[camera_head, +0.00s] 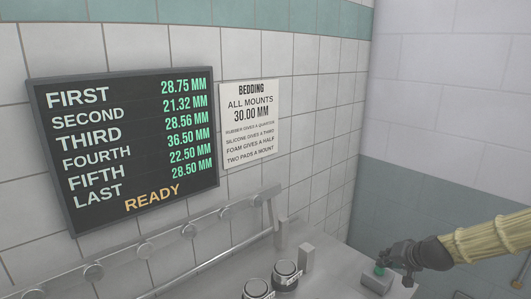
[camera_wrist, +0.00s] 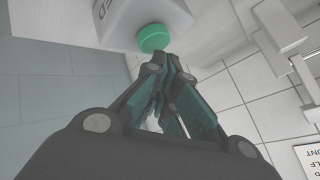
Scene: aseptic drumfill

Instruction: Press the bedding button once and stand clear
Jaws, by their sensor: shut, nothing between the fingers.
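The bedding button is a green round cap (camera_head: 379,270) on a small grey box (camera_head: 376,284) at the lower right of the head view. In the wrist view the green cap (camera_wrist: 153,38) stands out from the pale box (camera_wrist: 128,14), which bears partly cut-off lettering. My gripper (camera_head: 386,260) reaches in from the right, its fingers shut and empty. In the wrist view the fingertips (camera_wrist: 166,58) are right beside the cap; I cannot tell whether they touch it. The dark display (camera_head: 130,140) lists several millimetre values and reads READY at the bottom.
A white bedding notice (camera_head: 249,122) hangs on the tiled wall beside the display. A rail with round knobs (camera_head: 145,250) runs below the display.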

